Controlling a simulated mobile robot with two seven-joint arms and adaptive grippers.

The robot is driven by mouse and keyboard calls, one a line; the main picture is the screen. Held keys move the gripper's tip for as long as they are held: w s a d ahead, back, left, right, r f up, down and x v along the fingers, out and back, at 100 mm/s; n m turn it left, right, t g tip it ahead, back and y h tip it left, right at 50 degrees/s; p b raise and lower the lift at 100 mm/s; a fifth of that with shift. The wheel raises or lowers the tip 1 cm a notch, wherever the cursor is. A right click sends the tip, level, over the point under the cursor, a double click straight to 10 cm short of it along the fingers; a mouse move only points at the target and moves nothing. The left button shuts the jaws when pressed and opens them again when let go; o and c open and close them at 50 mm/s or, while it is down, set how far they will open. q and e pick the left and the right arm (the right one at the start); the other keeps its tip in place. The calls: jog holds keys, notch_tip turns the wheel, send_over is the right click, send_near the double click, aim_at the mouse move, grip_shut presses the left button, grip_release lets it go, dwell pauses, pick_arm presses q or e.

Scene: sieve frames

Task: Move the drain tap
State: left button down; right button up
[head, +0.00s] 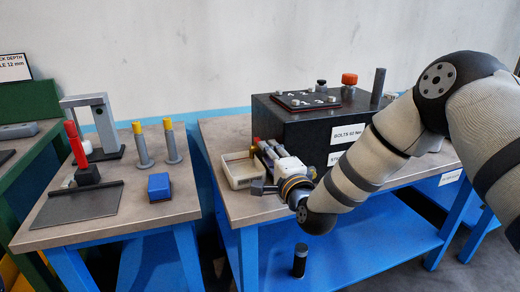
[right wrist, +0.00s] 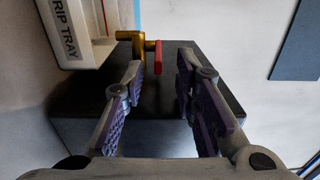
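The drain tap has a brass body (right wrist: 138,42) and a red lever handle (right wrist: 159,57); it shows in the right wrist view just beyond my fingertips. In the head view a small yellow and red part (head: 255,146), which looks like the tap, shows at the left side of the dark box (head: 315,128). My right gripper (right wrist: 161,72) is open, with one purple-padded finger on either side and nothing between them. In the head view my right gripper (head: 265,168) is low beside the box, partly hidden by its own wrist. My left gripper is not in view.
A cream drip tray (head: 240,178) sits below the tap, close to my right gripper; its labelled side (right wrist: 72,30) fills the upper left of the wrist view. A separate table at left holds a red-handled tool (head: 75,145), yellow-topped cylinders (head: 172,141) and a blue block (head: 159,186).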

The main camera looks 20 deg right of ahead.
jog(key=w, duration=0.4)
jog(key=shift+w+f, duration=0.15)
jog(key=shift+f, duration=0.05)
jog(key=shift+w+r, duration=0.1)
jog(key=shift+w, duration=0.1)
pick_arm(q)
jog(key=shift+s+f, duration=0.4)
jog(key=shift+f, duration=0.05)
pick_arm(e)
grip_shut()
jog(key=shift+a, duration=0.1)
